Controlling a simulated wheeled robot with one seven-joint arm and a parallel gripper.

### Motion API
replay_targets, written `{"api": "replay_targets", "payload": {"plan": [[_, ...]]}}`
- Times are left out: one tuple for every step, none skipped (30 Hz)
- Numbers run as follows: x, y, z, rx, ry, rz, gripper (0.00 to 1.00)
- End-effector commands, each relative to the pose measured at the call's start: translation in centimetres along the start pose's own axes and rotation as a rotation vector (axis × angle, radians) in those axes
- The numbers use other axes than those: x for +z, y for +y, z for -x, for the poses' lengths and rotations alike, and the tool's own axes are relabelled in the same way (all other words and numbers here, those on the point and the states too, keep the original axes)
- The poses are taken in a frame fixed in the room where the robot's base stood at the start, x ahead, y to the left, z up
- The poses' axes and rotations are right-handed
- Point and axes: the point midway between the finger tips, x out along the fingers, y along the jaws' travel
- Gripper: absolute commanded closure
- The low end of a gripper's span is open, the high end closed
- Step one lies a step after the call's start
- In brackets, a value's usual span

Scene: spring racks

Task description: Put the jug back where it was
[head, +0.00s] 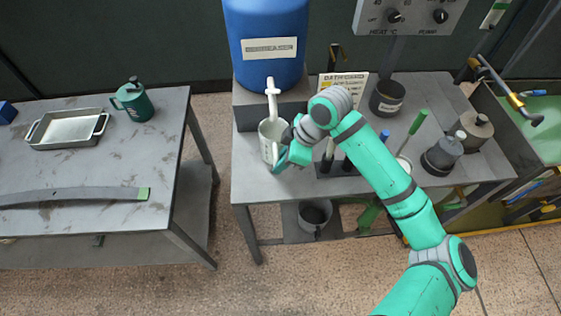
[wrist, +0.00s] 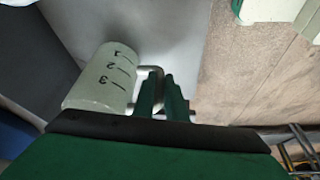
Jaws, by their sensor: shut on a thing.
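The jug is a white measuring jug (head: 267,142) with black level marks; it stands below the white tap of the blue barrel, at the left of the grey bench. It also shows in the wrist view (wrist: 103,78), where the marks 1, 2 and 3 are seen. My gripper (head: 287,158) is at the jug's right side. In the wrist view the green fingers (wrist: 163,98) are shut on the jug's metal handle. Whether the jug's base touches the bench is hard to tell.
The blue barrel (head: 266,40) stands on a grey block (head: 244,98) behind the jug. A tool rack, a dark pot (head: 387,99) and grey containers (head: 442,155) stand to the right on the bench (head: 257,191). A separate left table (head: 88,163) holds a metal tray (head: 69,129) and green can (head: 133,101).

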Motion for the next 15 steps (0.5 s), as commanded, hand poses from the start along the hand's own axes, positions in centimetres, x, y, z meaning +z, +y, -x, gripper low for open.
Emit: {"api": "replay_targets", "payload": {"plan": [[0.03,0.01,0.05,0.001,0.000,0.000,1.00],[-0.01,0.00,0.04,0.001,0.000,0.001,1.00],[-0.04,-0.01,0.02,0.000,0.000,0.001,1.00],[-0.05,-0.01,0.02,0.000,0.000,0.001,1.00],[-0.05,-0.01,0.01,0.000,0.000,0.001,1.00],[-0.08,-0.03,-0.06,0.000,0.000,0.002,1.00],[-0.08,-0.04,-0.13,-0.001,0.000,0.003,1.00],[-0.06,-0.04,-0.21,-0.001,0.000,0.003,1.00],[-0.05,-0.05,-0.28,-0.001,0.000,0.003,0.86],[-0.08,-0.05,-0.27,-0.001,0.000,0.003,0.79],[-0.09,-0.05,-0.27,-0.001,0.000,0.004,0.72],[-0.11,-0.05,-0.28,-0.001,0.000,0.004,0.70],[-0.12,-0.06,-0.28,-0.001,0.000,0.004,0.70],[-0.13,-0.06,-0.29,-0.002,0.000,0.004,0.70],[-0.13,-0.06,-0.29,-0.002,0.000,0.004,0.70]]}}
